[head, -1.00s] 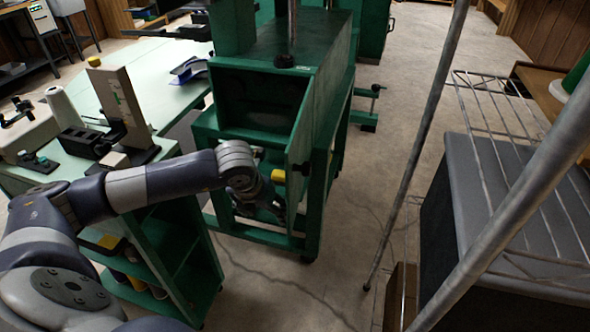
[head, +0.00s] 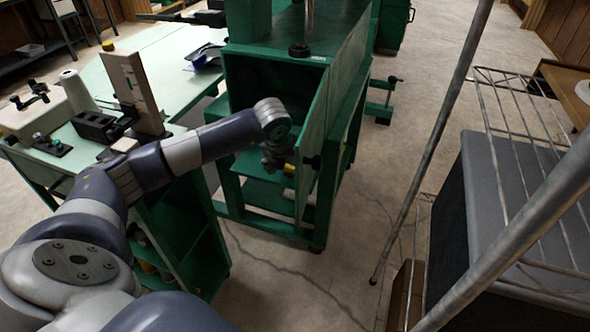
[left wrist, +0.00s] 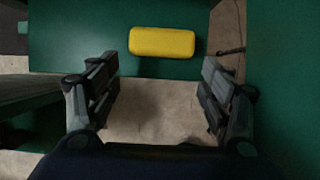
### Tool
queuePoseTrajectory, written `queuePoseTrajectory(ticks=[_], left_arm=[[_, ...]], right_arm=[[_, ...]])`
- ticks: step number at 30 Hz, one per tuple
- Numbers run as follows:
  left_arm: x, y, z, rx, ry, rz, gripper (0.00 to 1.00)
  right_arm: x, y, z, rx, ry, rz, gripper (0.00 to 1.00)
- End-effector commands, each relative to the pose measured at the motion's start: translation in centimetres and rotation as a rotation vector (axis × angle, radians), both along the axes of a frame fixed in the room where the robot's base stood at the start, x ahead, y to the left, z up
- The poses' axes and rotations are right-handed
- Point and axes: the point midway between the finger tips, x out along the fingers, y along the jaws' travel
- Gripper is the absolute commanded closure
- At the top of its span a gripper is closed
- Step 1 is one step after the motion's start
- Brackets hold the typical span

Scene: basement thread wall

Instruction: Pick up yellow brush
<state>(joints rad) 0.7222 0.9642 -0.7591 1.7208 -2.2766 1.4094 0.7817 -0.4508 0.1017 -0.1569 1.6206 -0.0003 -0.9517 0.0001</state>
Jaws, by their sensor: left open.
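The yellow brush (left wrist: 162,42) shows in the left wrist view as a rounded yellow block on a green shelf (left wrist: 80,32). It lies ahead of my left gripper (left wrist: 160,88), between the lines of its two fingers and apart from them. The fingers are spread and nothing is between them. In the head view my left gripper (head: 280,160) is by the open door of the green cabinet, small and partly hidden by its own wrist. A bit of the yellow brush (head: 289,169) shows just beside it. My right gripper is in neither view.
The green cabinet door (head: 313,140) stands open to the right of my left gripper. A pale green worktable (head: 165,70) with tools is at left. A wire rack (head: 520,120) and grey metal poles stand at right. Floor between cabinet and rack is clear.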

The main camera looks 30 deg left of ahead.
Motion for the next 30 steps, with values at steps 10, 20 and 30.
queuePoseTrajectory(ticks=[10,20,30], left_arm=[[3.3,0.8,-2.1,-0.001,0.002,0.002,0.28],[3.7,0.8,-2.8,-0.001,-0.001,0.000,0.28],[3.6,0.8,-2.7,-0.001,-0.001,0.000,0.62]], right_arm=[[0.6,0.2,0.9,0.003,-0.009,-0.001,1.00],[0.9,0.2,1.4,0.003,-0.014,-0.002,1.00],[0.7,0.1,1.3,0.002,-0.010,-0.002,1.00]])
